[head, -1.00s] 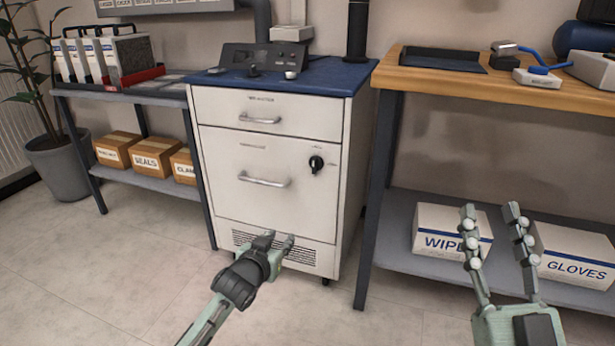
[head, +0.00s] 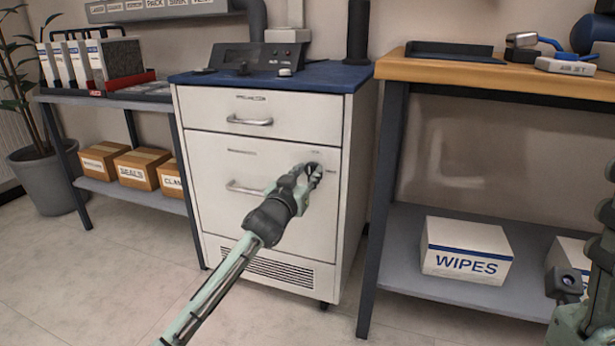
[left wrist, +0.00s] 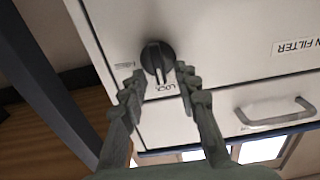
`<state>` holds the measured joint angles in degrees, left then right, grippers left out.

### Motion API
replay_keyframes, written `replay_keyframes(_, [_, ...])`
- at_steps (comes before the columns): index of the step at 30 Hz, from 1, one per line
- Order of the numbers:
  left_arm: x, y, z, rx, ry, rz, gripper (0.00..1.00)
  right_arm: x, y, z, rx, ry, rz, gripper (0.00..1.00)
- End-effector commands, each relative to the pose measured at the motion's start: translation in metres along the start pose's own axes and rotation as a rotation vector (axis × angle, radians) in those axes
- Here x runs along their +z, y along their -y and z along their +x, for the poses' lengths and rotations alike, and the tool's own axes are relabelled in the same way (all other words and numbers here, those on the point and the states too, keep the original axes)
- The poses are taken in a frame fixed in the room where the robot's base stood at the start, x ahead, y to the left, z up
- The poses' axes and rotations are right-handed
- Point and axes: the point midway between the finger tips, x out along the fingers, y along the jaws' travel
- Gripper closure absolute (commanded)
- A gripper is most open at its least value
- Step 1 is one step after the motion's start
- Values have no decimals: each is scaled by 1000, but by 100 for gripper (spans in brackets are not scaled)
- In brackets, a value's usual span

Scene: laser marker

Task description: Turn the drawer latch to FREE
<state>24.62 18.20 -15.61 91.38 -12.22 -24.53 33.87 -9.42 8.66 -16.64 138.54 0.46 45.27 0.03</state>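The drawer latch is a round black knob (head: 314,172) at the upper right of the white cabinet's lower drawer (head: 215,210), partly hidden by my fingers in the head view. In the left wrist view the knob (left wrist: 157,57) shows a raised grip bar whose end points towards the LOCK label (left wrist: 158,88). My left gripper (head: 306,174) is at the knob. In the left wrist view its open fingers (left wrist: 160,74) lie either side of the knob's lower part; contact cannot be told. My right gripper (head: 590,275) is cut off at the right edge, its opening unclear.
The lower drawer's handle (head: 243,188) is left of the latch, and the shut upper drawer (head: 250,118) is above. A wooden bench (head: 450,75) stands to the right, with a WIPES box (head: 466,250) on its lower shelf. Open floor lies in front.

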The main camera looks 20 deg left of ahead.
Motion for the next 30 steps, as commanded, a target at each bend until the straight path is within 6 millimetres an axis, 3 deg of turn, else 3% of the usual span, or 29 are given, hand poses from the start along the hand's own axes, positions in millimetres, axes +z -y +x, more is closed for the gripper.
replay_keyframes(9, [0, 0, 3, 0, 1, -1, 70, 0, 0, 1, -3, -1, -1, 60])
replay_keyframes(17, [0, 0, 3, 0, 1, -1, 100, 0, 0, 1, -4, -1, -2, 60])
replay_keyframes(30, [-1, 0, 3, -1, 3, 37, 100, -2, 0, 5, -2, -7, -1, 60])
